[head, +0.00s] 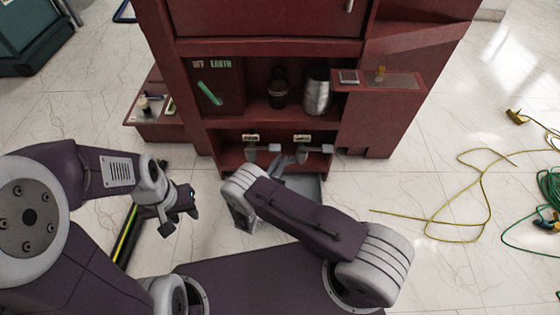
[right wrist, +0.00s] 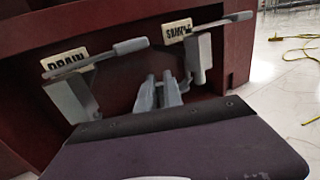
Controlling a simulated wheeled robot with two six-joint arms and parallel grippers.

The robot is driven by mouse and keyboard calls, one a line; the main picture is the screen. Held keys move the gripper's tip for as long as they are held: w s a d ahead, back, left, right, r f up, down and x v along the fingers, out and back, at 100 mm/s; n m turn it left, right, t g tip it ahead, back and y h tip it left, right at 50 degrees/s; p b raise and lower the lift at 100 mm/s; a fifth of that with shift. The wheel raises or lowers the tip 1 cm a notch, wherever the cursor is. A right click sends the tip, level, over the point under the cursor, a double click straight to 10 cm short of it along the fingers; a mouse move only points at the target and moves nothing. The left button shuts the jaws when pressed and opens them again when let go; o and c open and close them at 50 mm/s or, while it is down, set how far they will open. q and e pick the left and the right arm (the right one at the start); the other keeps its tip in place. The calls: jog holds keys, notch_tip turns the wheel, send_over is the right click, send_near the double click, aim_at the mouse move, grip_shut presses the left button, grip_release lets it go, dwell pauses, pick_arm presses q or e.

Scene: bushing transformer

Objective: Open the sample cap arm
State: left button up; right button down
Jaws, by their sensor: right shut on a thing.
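The sample cap arm (head: 322,150) is a light grey lever beside a cream label on the red cabinet's lower recess. In the right wrist view it (right wrist: 200,60) stands under the SAMPLE label (right wrist: 177,29), its bar pointing right. My right gripper (head: 283,167) reaches into the recess beside it. In the right wrist view my two grey fingers (right wrist: 160,93) are close together, just left of the lever's lower part. They are shut on the sample cap arm, though the contact itself is not clear. My left gripper (head: 178,215) hangs empty and open over the floor at the left.
A similar drain lever (head: 266,148) sits left of the sample one, under a DRAIN label (right wrist: 66,62). A shelf above holds a dark bottle (head: 279,88) and a silver cylinder (head: 317,92). Yellow cable (head: 440,220) lies on the right floor.

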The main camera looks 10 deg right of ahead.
jog(key=c, duration=1.5)
grip_release()
jog(key=v, duration=0.9)
